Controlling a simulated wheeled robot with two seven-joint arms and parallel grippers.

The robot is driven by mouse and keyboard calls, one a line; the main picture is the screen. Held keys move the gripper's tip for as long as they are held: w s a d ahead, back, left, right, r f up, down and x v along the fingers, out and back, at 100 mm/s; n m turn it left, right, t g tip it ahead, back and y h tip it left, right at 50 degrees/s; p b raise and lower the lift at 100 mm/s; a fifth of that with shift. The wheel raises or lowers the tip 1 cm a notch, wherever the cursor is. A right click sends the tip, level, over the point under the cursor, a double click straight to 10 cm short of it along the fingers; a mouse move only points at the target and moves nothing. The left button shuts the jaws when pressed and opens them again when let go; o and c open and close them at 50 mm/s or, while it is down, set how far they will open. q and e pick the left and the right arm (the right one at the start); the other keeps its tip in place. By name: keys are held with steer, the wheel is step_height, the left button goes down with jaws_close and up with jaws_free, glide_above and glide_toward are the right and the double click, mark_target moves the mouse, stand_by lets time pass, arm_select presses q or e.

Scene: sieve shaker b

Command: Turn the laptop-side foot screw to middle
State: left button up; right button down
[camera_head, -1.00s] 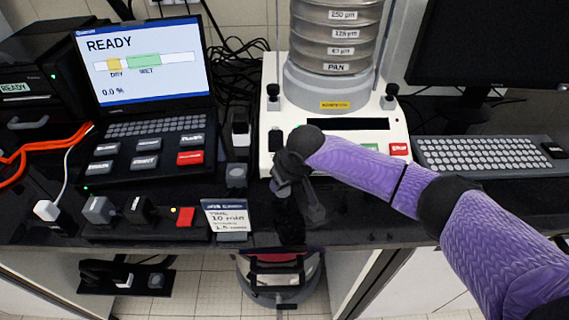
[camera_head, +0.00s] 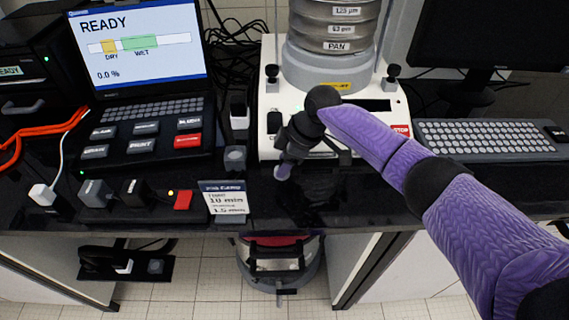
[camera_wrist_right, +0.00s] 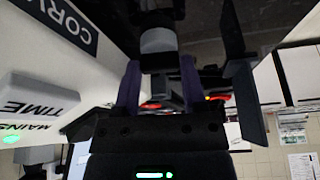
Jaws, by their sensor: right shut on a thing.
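The white sieve shaker (camera_head: 395,150) stands on the black bench to the right of the laptop (camera_head: 150,90). My right gripper (camera_head: 284,170) is at the shaker's front laptop-side corner, low by the bench top. In the right wrist view, its two purple fingers (camera_wrist_right: 160,66) close around a short grey cylinder with a dark part beyond it, which looks like the laptop-side foot screw (camera_wrist_right: 158,40). In the head view the gripper hides this screw, and its turn position cannot be read. My left gripper is not in view.
A card (camera_head: 225,200) and a power strip (camera_head: 155,212) with a red switch lie to the left of my gripper. A keyboard (camera_head: 485,140) and monitor stand at the right. The bench's front edge is close below the gripper.

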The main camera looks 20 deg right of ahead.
steer(key=shift+f+n+b, duration=0.1)
steer(key=shift+n+b, duration=0.25)
steer(key=shift+n, duration=0.25)
steer(key=shift+g, duration=0.3)
steer(key=shift+c, duration=0.8)
jaws_free()
steer(key=shift+s, duration=0.1)
steer(key=shift+r, duration=0.2)
